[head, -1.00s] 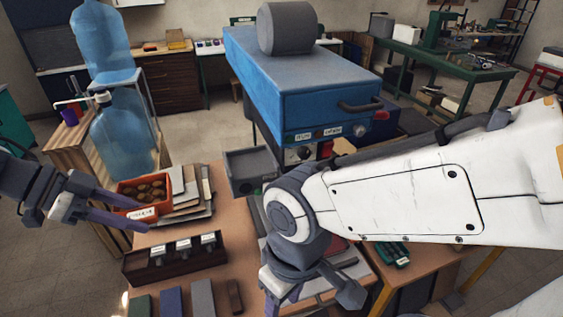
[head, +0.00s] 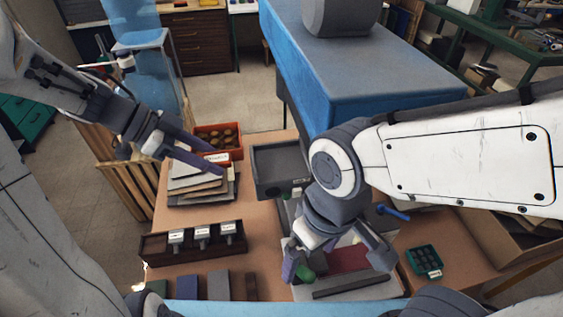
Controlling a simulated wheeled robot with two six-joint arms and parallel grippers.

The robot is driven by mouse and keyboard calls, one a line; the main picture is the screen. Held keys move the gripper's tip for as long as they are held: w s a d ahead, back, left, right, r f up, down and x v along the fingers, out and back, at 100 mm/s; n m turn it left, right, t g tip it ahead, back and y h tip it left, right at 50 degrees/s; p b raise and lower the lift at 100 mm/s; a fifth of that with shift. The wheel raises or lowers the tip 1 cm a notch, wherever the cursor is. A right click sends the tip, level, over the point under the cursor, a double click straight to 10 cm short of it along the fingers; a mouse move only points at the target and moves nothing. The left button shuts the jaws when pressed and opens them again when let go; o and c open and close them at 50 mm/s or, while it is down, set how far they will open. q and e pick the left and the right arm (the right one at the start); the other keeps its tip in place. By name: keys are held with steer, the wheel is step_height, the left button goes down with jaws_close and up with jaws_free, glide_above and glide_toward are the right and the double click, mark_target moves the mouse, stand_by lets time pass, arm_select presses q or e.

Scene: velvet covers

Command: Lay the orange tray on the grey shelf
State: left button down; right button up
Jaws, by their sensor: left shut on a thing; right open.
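The orange tray (head: 236,152) holds several brown round pieces and has a white label on its front. My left gripper (head: 214,157) reaches in from the left and is shut on the tray's near left side. The tray appears just behind a stack of cards and sheets; its height above the table is hard to judge. A grey, rimmed, shelf-like surface (head: 277,160) lies just right of the tray, in front of the blue machine, and looks empty. My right gripper (head: 337,262) is open over the near right of the table, above a dark red flat thing (head: 346,259).
The stack of sheets (head: 203,186) lies left of the grey shelf. A dark rack (head: 193,246) with white-labelled pieces stands nearer. The blue machine (head: 350,85) rises behind. A green box (head: 423,260) lies at right. Bare table (head: 265,225) shows in the middle.

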arm_select(q)
steer(key=w+d+p, duration=0.3)
steer(key=d, duration=1.1)
steer(key=f, duration=0.4)
steer(key=f+b, duration=0.1)
steer(key=f, duration=0.1)
steer(key=shift+s+a+f, duration=0.1)
steer(key=shift+a+f, duration=0.15)
steer(key=shift+a, duration=0.1)
steer(key=shift+d+f, duration=0.1)
steer(key=shift+f, duration=0.1)
steer(key=shift+d, duration=0.1)
steer(key=shift+f, duration=0.2)
steer(key=shift+c, duration=2.2)
jaws_free()
steer(key=shift+r, duration=0.1)
